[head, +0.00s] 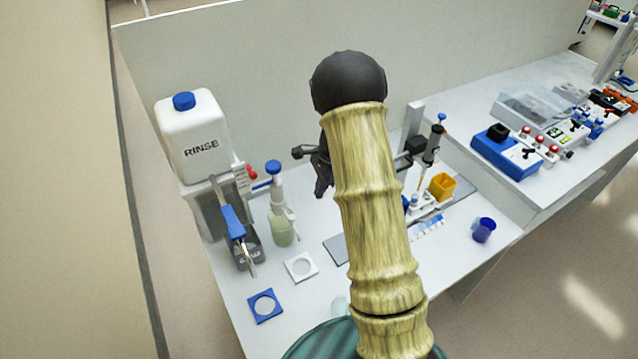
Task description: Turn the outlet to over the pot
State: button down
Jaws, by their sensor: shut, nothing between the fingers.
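A blue-sleeved outlet (233,222) with a metal end sticks out from the white RINSE tank's stand at the left. Its metal end points down and toward the front. A dark grey pot-like vessel (257,254) stands close by; from this angle I cannot tell whether the outlet's end is over it. A pale green bottle (281,232) with a blue-topped dispenser and a thin side spout stands to the right. My gripper (320,188) is partly hidden behind my own arm. Its dark fingers are shut and empty, right of the bottle and apart from it.
The RINSE tank (195,135) stands at the back left. A white square plate (300,266) and a blue square plate (265,306) lie in front. A blue cup (484,230) and yellow container (442,187) are right of my arm. My arm hides the middle bench.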

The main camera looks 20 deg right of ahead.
aim_at(290, 220)
jog(key=a+f+p, duration=0.4)
jog(key=a+f, duration=0.1)
jog(key=f, duration=0.1)
jog(key=shift+a+f, duration=0.25)
jog(key=shift+f, duration=0.05)
jog(key=shift+s, duration=0.15)
jog(key=shift+s+a+m, duration=0.1)
jog(key=shift+a+m, duration=0.15)
jog(key=shift+m, duration=0.05)
